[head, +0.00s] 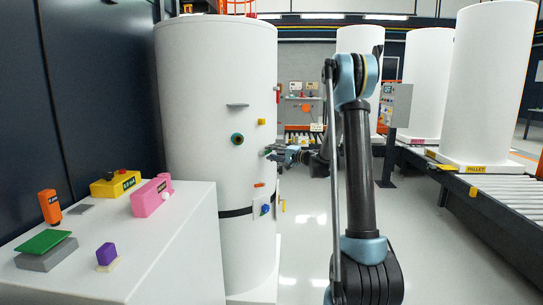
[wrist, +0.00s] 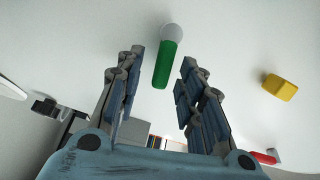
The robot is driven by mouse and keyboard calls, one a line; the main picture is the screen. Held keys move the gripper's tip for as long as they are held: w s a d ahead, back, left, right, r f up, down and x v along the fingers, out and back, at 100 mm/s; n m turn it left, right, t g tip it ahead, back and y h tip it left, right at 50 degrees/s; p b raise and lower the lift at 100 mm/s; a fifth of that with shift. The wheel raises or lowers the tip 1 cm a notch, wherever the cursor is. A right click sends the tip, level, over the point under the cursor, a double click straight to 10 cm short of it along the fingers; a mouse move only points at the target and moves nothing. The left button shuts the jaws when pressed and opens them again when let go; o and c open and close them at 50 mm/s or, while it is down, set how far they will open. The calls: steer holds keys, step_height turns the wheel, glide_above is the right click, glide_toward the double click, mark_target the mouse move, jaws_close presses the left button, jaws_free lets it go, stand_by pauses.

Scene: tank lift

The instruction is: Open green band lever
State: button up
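The green band lever (wrist: 165,65) shows in the wrist view as a green handle with a pale round end against the white tank. My gripper (wrist: 161,60) is open, with one finger on either side of the lever in the picture. No finger visibly touches it, and the depth between them is hard to tell. In the head view my gripper (head: 271,154) is at the right side of the white tank (head: 205,85).
A yellow block (wrist: 280,87) sits on the tank right of the lever; a red-ended part (wrist: 266,157) is lower. A white cabinet (head: 160,255) stands at left front.

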steer(key=shift+w+a, duration=0.25)
steer(key=shift+a, duration=0.15)
jaws_close()
